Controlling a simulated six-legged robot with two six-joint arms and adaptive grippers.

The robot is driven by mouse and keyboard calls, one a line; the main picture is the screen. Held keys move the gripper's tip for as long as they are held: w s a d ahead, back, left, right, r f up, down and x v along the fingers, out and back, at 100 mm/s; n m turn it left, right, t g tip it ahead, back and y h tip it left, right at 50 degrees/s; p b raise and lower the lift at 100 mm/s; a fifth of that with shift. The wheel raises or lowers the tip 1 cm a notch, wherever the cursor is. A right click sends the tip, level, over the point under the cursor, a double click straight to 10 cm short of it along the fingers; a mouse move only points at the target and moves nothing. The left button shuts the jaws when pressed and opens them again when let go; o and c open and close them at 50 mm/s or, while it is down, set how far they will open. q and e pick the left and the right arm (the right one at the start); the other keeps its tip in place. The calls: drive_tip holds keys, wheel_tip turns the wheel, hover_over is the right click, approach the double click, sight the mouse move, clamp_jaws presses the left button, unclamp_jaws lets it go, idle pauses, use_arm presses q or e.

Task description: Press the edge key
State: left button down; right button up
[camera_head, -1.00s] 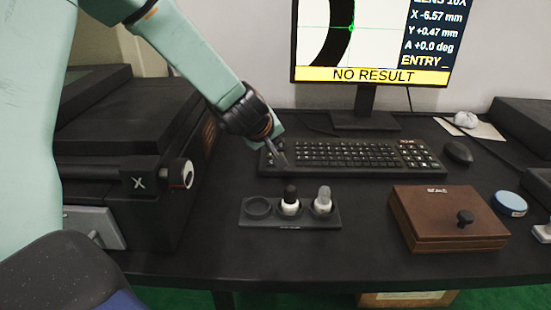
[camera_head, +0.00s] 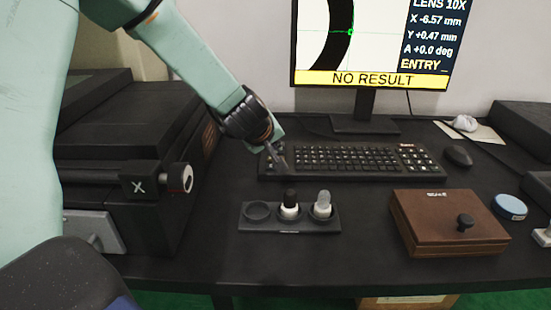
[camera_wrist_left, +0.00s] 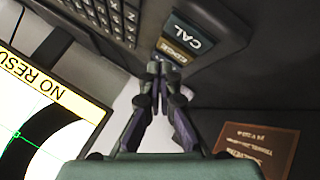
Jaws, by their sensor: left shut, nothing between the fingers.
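The keyboard (camera_head: 350,173) lies below the monitor. In the left wrist view, its end block has a dark key marked CAL (camera_wrist_left: 191,33) and, beside it, an orange-brown key (camera_wrist_left: 178,52) whose partly hidden label appears to read EDGE. My left gripper (camera_head: 279,162) is over the left end of the keyboard, pointing down. In the left wrist view its fingertips (camera_wrist_left: 159,70) are closed together and empty, right by the orange-brown key. I cannot tell whether they touch it. My right gripper is not in view.
The monitor (camera_head: 372,79) shows NO RESULT. A black holder (camera_head: 290,226) with two small bottles stands in front of the keyboard. A brown box (camera_head: 430,230), a blue round tin (camera_head: 509,206) and a mouse (camera_head: 458,156) are to the right. A black machine (camera_head: 130,150) stands at left.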

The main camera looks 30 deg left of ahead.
use_arm(q)
drive_tip(key=shift+f, duration=0.2)
drive_tip(key=shift+f, duration=0.25)
drive_tip(key=shift+f+b, duration=0.35)
drive_tip(key=shift+b, duration=0.1)
idle(0.7)
drive_tip(key=shift+r, duration=0.1)
drive_tip(key=shift+r+p, duration=0.7)
drive_tip(key=shift+p, duration=0.2)
wheel_tip(320, 180, up, 5)
drive_tip(key=p, duration=0.5)
idle(1.2)
